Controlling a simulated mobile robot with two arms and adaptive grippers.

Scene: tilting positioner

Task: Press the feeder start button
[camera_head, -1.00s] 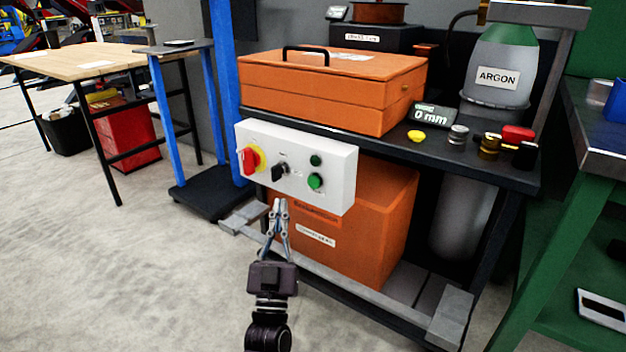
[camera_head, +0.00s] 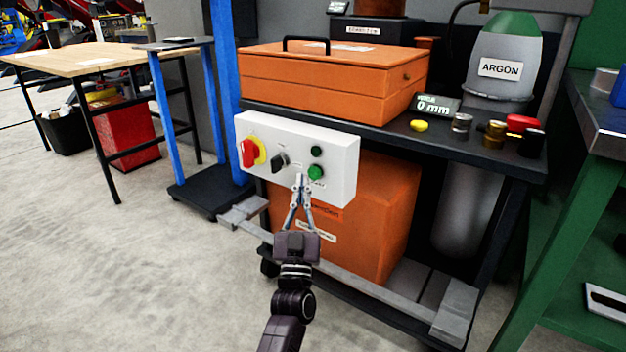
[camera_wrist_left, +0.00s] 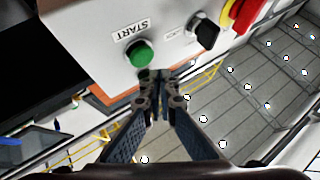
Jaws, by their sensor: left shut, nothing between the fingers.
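The white control box (camera_head: 335,180) is fixed to the front of the cart. Its green start button (camera_head: 315,172) is at the lower right of the panel, and a darker green indicator (camera_head: 316,151) is above it. In the left wrist view the green button (camera_wrist_left: 140,53) sits beside a START label (camera_wrist_left: 131,31). My left gripper (camera_head: 301,178) is shut and empty, its tips just left of and below the button in the head view. In the wrist view the tips (camera_wrist_left: 160,76) are just below the button; I cannot tell whether they touch the panel. My right gripper is not in view.
A black rotary switch (camera_head: 279,161) and a red emergency stop (camera_head: 249,153) on a yellow base share the panel. An orange case (camera_head: 330,85) and small fittings lie on the cart top. An orange bin (camera_head: 375,210) stands below. Open floor lies at left.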

